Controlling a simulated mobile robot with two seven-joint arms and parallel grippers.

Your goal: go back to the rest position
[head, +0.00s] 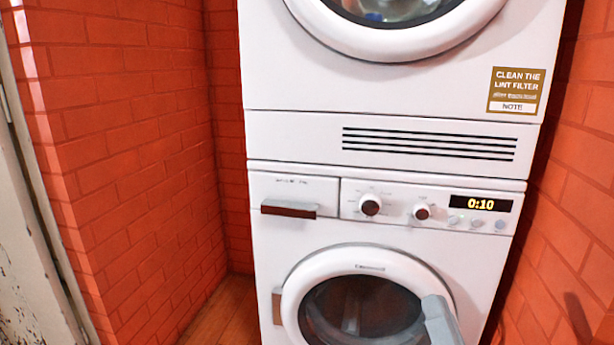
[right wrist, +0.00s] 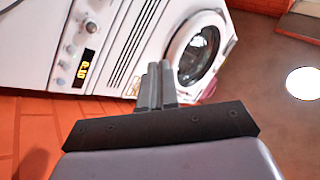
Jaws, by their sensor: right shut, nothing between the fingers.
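My right gripper (head: 438,318) shows as a grey shape at the bottom of the head view, in front of the lower right part of the washer door. In the right wrist view its two fingers (right wrist: 157,82) are together with nothing between them. The washer (head: 480,262) stands below the dryer (head: 290,70), both white. The round washer door (head: 295,290) looks shut, and its lower part is cut off by the frame. My left gripper is not in view.
The washer panel has a drawer with a brown handle (head: 289,209), two knobs and a display (head: 481,204) reading 0:10. Orange brick walls (head: 135,130) stand close on both sides. A strip of wooden floor (head: 225,315) shows at lower left.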

